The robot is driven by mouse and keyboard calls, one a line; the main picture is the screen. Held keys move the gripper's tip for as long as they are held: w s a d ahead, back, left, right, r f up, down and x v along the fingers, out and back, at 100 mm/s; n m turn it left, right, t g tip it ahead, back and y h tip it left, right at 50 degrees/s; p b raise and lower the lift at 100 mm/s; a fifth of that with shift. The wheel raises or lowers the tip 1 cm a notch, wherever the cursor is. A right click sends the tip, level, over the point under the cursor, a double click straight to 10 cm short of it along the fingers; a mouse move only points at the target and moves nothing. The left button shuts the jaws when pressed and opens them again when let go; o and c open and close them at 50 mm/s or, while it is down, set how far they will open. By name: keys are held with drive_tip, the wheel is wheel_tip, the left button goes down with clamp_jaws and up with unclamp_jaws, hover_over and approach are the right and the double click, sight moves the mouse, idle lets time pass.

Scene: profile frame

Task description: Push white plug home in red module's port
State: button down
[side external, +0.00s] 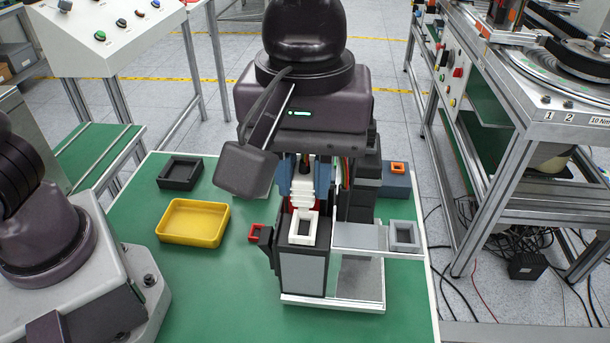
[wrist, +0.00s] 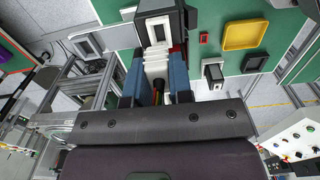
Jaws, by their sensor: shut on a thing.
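My gripper (side external: 302,192) points down over the profile frame and its blue fingers are shut on the white plug (side external: 301,182). In the wrist view the white plug (wrist: 157,66) sits between the two blue fingers (wrist: 153,88). The plug has a stepped, ribbed body. Red parts, apparently the red module (side external: 320,206), show just beside and behind the plug's lower end. A sliver of red (wrist: 177,48) also shows in the wrist view. The plug and fingers hide the red port, so I cannot tell how deep the plug sits.
A module with a white square port (side external: 316,229) stands right in front of the plug. A small red-rimmed port (side external: 255,232) is to the left and a grey one (side external: 404,247) to the right. A yellow tray (side external: 193,238) and a black tray (side external: 180,184) lie on the green table.

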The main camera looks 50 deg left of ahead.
drive_tip(key=shift+r, duration=0.7)
drive_tip(key=shift+r, duration=0.1)
